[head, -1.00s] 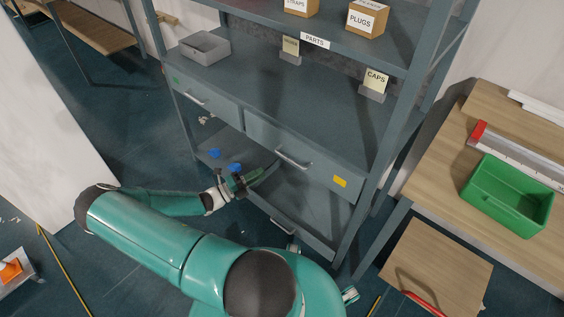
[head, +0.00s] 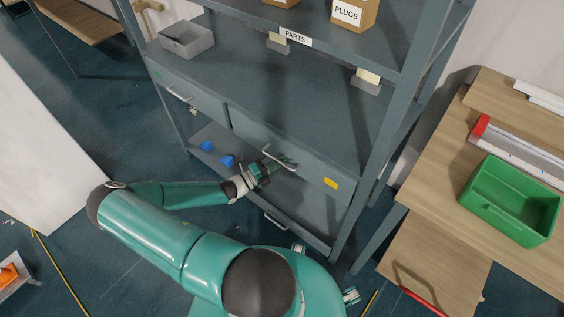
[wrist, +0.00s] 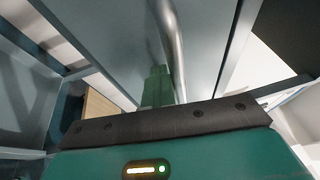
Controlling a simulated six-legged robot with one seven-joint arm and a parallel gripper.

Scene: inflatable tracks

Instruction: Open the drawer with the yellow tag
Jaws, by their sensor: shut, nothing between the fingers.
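The drawer with the yellow tag (head: 331,183) is the right one of two grey drawers under the shelf board. Its front (head: 313,178) looks flush with the shelf unit. Its silver bar handle (head: 279,158) sits toward the left of the front. My gripper (head: 284,164) is shut and empty, its tips at the handle. In the wrist view the green fingers (wrist: 157,86) are together, right beside the handle bar (wrist: 172,45), against the grey drawer front behind. Whether they touch the bar or reach behind it I cannot tell.
The left drawer (head: 205,103) has a green tag. Blue objects (head: 227,161) lie on the lower shelf near my wrist. Another handle (head: 275,222) is low down. A grey bin (head: 187,40) stands on the shelf board. A wooden table with a green crate (head: 511,200) is at right.

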